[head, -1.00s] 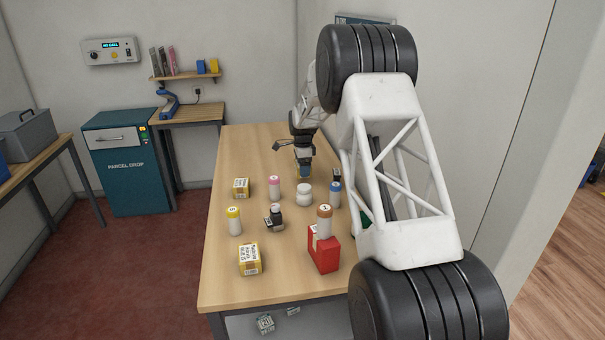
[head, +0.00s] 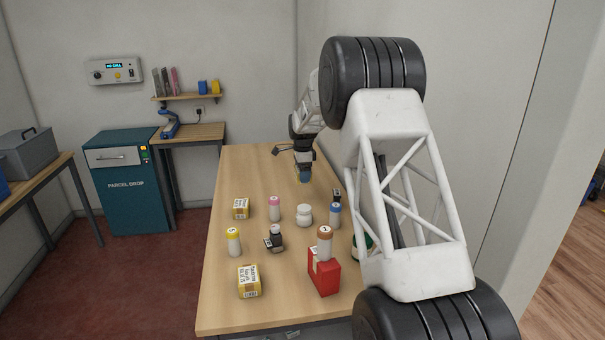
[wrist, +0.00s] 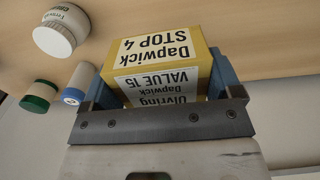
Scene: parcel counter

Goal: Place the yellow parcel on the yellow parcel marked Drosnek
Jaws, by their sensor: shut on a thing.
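My gripper (head: 304,176) is at the far part of the table, shut on a yellow parcel. In the wrist view this yellow parcel (wrist: 165,55) sits between the blue fingers, its white labels reading Dapwick, STOP 4, Ulvring and VALUE 15. It appears held above the table.
Between gripper and front parcel stand a pink-capped bottle (head: 274,208), a white jar (head: 304,215), a blue-capped bottle (head: 335,216), a yellow-capped bottle (head: 234,242) and a dark-capped bottle (head: 275,239). The table's far left (head: 240,165) is clear.

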